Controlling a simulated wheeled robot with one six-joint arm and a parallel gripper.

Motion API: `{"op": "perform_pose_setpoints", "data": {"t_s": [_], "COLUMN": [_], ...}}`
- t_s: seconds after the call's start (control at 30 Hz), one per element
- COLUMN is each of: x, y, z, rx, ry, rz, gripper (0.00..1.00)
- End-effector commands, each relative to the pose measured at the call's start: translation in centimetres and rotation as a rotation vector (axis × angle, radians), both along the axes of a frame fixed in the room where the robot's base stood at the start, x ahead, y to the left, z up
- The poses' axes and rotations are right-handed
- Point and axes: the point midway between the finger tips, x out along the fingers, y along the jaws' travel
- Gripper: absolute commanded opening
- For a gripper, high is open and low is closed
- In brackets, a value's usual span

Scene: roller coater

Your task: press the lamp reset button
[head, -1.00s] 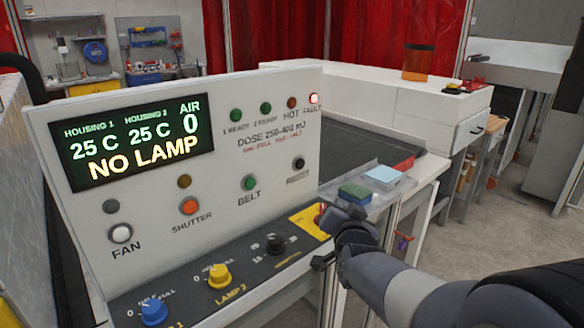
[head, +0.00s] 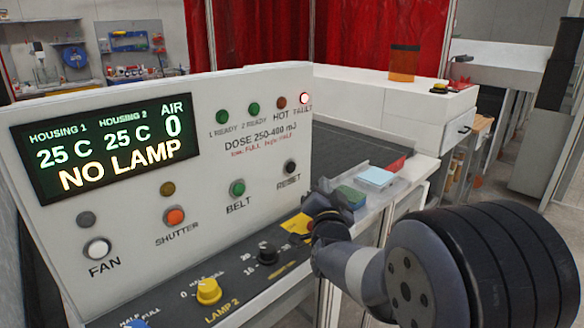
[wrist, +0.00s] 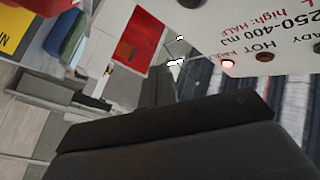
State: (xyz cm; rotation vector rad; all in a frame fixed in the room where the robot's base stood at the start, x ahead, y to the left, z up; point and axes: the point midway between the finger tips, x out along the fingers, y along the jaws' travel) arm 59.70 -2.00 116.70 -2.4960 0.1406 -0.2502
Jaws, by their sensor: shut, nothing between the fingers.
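The black reset button (head: 290,167) sits on the upright white panel, above the label RESET. A dark round knob at the top edge of the wrist view (wrist: 190,3) looks like the same button. My gripper (head: 318,203) is shut and empty, to the right of and lower than the button in the head view, apart from it. Its fingertips are partly hidden by my wrist. In the wrist view dark gripper parts fill the bottom. The display (head: 105,147) reads NO LAMP, and the red fault lamp (head: 304,98) is lit.
Fan (head: 97,249), shutter (head: 174,216) and belt (head: 237,188) buttons share the panel. Knobs, including a yellow one (head: 208,291), stand on the sloping ledge below. A dark conveyor runs behind the panel.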

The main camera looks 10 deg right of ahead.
Motion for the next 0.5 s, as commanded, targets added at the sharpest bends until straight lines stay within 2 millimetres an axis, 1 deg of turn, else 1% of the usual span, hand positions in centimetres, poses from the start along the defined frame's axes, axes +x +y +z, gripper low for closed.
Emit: {"op": "perform_pose_setpoints", "data": {"t_s": [0.3, 0.5], "x": [3.6, 5.4], "y": [2.7, 4.0], "z": [0.3, -0.1], "rx": [-0.001, -0.001], "ry": [0.004, 0.001], "rz": [0.004, 0.000], "gripper": [0.00, 0.00]}}
